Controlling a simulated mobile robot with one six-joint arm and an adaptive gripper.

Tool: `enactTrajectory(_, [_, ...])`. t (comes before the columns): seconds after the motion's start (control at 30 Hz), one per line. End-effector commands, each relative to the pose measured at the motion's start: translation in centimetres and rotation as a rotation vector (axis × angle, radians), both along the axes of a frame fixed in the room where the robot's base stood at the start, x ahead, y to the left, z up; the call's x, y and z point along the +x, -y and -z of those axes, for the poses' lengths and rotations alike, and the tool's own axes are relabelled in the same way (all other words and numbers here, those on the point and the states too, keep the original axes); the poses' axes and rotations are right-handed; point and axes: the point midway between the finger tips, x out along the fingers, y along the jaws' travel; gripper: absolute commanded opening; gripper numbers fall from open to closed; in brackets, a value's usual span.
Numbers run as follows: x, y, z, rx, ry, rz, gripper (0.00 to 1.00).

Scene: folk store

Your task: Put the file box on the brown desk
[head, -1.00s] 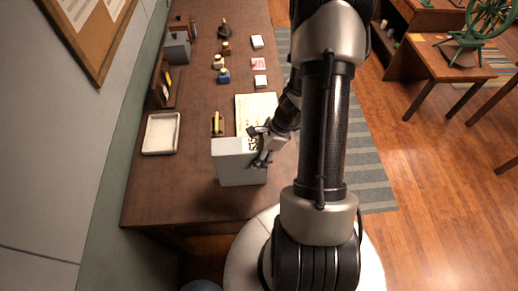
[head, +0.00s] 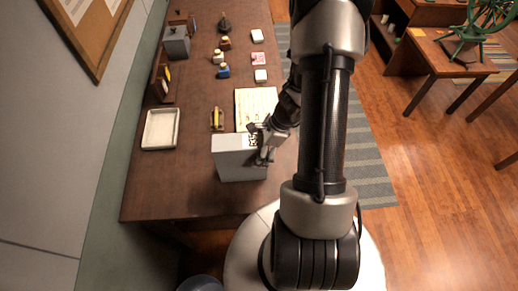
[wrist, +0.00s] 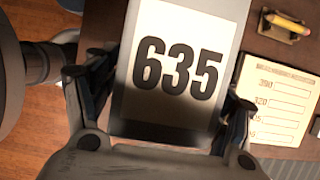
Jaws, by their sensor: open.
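The file box (head: 240,164) is a grey box standing on the brown desk (head: 190,195) near its front end. In the wrist view the file box (wrist: 178,70) shows a white label with the black number 635. My gripper (head: 264,147) is at the right side of the box in the head view. In the wrist view my gripper (wrist: 162,108) is open, with one finger on each side of the box's near end. I cannot tell whether the fingers touch it.
A paper sheet (head: 256,108) and a yellow pencil on a holder (head: 217,118) lie just behind the box. A white tray (head: 160,129) is at the left. Several small bottles and boxes stand farther back. The desk's front left corner is clear.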

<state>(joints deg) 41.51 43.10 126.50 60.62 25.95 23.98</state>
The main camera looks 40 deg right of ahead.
Motion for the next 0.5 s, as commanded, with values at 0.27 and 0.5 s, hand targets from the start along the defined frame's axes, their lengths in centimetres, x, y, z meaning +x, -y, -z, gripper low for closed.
enactTrajectory(0.27, [-0.1, 0.3, -1.0, -0.002, 0.003, 0.000, 0.75])
enactTrajectory(0.5, [-1.1, 1.9, -5.6, -0.003, 0.003, 0.002, 0.75])
